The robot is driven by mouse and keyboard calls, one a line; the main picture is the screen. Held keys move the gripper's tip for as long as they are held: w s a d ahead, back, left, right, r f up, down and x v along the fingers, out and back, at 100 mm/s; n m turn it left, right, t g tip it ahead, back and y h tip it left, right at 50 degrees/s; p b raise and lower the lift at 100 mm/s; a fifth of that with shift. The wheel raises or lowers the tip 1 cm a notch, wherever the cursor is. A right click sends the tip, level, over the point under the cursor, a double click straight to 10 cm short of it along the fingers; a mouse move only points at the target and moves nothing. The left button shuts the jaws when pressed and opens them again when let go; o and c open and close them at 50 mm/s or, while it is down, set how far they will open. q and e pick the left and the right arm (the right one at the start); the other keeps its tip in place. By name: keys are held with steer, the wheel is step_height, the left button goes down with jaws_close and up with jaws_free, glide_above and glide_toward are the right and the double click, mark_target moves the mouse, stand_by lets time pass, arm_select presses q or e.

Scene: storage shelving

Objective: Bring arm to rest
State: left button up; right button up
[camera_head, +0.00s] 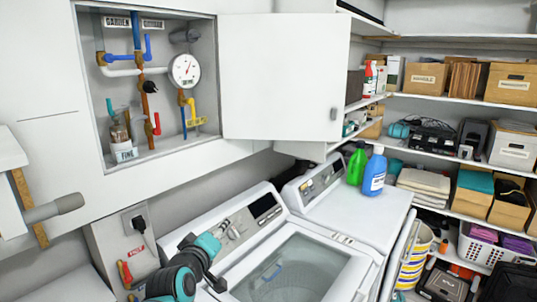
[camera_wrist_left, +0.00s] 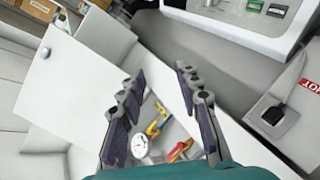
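My left arm (camera_head: 180,280) rises at the bottom of the head view, its teal and dark wrist in front of the washing machine; its fingertips are hard to make out there. In the left wrist view my left gripper (camera_wrist_left: 160,76) is open, its two dark fingers apart with nothing between them. The white gauge (camera_wrist_left: 140,146) and the yellow and red valve handles (camera_wrist_left: 180,150) show behind the fingers, apart from them. My right gripper is in neither view.
A wall cabinet with pipes and a gauge (camera_head: 184,71) stands open; its white door (camera_head: 285,75) swings out to the right. A top-loading washer (camera_head: 300,268) stands below. Green (camera_head: 357,165) and blue bottles (camera_head: 374,172) stand on the machine behind. Loaded shelves (camera_head: 440,99) line the right.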

arm_select(q)
steer(key=s+a+f+m+g+y+b, duration=0.1)
steer(key=s+a+f+m+g+b, duration=0.1)
steer(key=s+f, duration=1)
steer(key=s+a+f+m+g+y+b, duration=0.1)
steer(key=s+a+f+m+g+b, duration=0.2)
steer(key=s+f, duration=0.9)
step_height(320, 180, down, 5)
steer(key=m+g+b, duration=0.1)
steer(key=m+g, duration=0.2)
steer(key=shift+s, duration=0.25)
